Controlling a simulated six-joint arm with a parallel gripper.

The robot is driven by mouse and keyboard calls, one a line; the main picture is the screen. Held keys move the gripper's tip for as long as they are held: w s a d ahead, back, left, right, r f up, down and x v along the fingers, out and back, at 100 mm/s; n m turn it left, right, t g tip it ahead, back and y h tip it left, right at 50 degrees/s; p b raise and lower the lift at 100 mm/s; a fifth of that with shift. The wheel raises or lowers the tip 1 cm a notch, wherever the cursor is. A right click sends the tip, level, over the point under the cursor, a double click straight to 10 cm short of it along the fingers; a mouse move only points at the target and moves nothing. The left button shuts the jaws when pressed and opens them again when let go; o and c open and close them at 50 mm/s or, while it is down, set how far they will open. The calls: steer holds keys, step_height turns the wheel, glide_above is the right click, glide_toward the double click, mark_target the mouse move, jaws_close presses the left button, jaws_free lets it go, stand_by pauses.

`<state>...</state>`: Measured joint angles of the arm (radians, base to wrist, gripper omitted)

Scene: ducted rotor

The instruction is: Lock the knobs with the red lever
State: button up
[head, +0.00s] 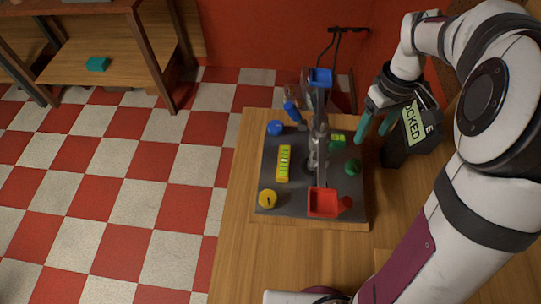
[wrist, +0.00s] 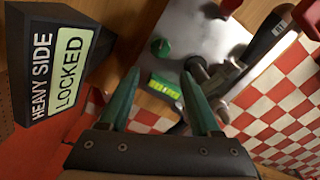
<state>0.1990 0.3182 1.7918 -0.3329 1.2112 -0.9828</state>
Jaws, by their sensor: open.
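A grey board (head: 300,185) on the wooden table carries a blue knob (head: 276,128), a yellow knob (head: 268,199) and a green knob (head: 353,167). The green knob also shows in the wrist view (wrist: 160,47). A small red piece (head: 346,203) sits beside the red tray (head: 323,202) at the board's front right; I cannot tell whether it is a lever. A blue-ended lever (head: 291,111) tilts up behind the blue knob. My gripper (head: 374,124) is open and empty, above the board's right back edge. In the wrist view, its fingers (wrist: 159,72) point toward the green knob.
A post with a long beam (head: 320,130) stands mid-board, with a blue tray (head: 320,78) at the far end. A dark sign (head: 415,122) reading "HEAVY SIDE LOCKED" (wrist: 55,65) stands close to my gripper. A yellow level (head: 284,163) and green display (head: 337,140) lie on the board.

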steer(key=s+a+r+m+y, duration=0.1)
steer(key=s+a+m, duration=0.45)
steer(key=s, duration=0.65)
steer(key=s+a+r+m+y, duration=0.15)
steer(key=s+a+m, duration=0.4)
steer(key=s, duration=0.65)
steer(key=w+a+m+h, duration=0.2)
steer(key=w+a+m, duration=0.2)
steer(key=w+a, duration=0.5)
steer(key=w, duration=0.4)
steer(key=shift+w+a, duration=0.2)
steer(key=shift+a, duration=0.05)
steer(key=shift+f+h, duration=0.1)
steer(key=shift+h, duration=0.15)
